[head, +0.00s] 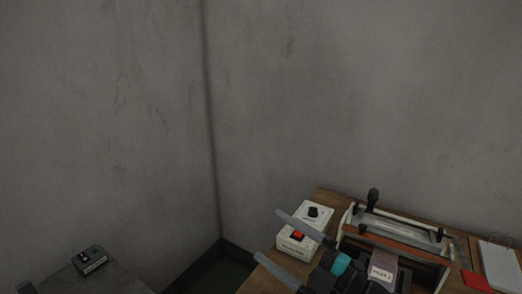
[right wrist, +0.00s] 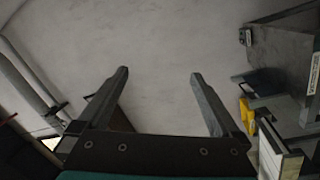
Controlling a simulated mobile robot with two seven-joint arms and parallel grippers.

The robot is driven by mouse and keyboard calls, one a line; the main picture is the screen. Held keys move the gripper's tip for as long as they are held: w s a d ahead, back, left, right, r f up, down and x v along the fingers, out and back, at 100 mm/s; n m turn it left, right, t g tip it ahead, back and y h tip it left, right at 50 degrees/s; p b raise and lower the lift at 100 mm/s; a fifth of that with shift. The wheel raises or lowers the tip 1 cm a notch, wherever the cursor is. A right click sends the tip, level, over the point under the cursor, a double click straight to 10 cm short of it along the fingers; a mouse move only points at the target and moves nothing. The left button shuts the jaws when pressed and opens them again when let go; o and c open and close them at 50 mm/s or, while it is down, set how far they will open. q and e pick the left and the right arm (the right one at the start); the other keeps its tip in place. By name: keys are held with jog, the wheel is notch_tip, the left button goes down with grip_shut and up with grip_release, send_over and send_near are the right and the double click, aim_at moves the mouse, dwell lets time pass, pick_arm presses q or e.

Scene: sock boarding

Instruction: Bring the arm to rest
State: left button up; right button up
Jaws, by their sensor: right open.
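My right gripper (head: 268,234) reaches in from the bottom of the head view, fingers pointing left and spread apart with nothing between them. In the right wrist view my right gripper (right wrist: 158,75) also shows open and empty, with the plain grey wall beyond the fingertips. In the head view, one finger overlaps a white control box (head: 318,214) with a red button and a black knob; I cannot tell whether they touch. My left gripper is not in view. No sock is clearly visible.
A wooden bench (head: 325,196) holds a metal-framed device (head: 402,234) with black handles, right of the control box. A red piece (head: 476,281) and a white pad (head: 501,267) lie farther right. A dark table (head: 112,280) with a small device (head: 90,261) stands lower left.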

jog(key=w+d+f+m+t+h, duration=0.2)
jog(key=d+m+t+h, duration=0.5)
jog(key=m+h, duration=0.5)
jog(key=s+d+f+m+g+h, duration=0.4)
jog(key=s+d+f+m+g, duration=0.15)
jog(key=f, duration=0.25)
jog(key=s+f+m+g, duration=0.2)
jog(key=s+f+g, duration=0.3)
jog(key=s, duration=0.5)
jog(key=s+f+m+g, duration=0.1)
jog(key=s+f+g, duration=0.45)
jog(key=s, duration=0.35)
notch_tip(320, 180, down, 25)
jog(key=s+b, duration=0.2)
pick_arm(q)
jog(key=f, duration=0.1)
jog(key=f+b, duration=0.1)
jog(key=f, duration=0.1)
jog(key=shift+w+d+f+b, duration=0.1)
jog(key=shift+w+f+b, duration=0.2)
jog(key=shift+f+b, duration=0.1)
pick_arm(e)
jog(key=s+d+f+g, duration=0.2)
jog(key=s+d+f, duration=0.1)
jog(key=s+f, duration=1.2)
jog(key=shift+y, duration=0.3)
jog(key=shift+d, duration=0.1)
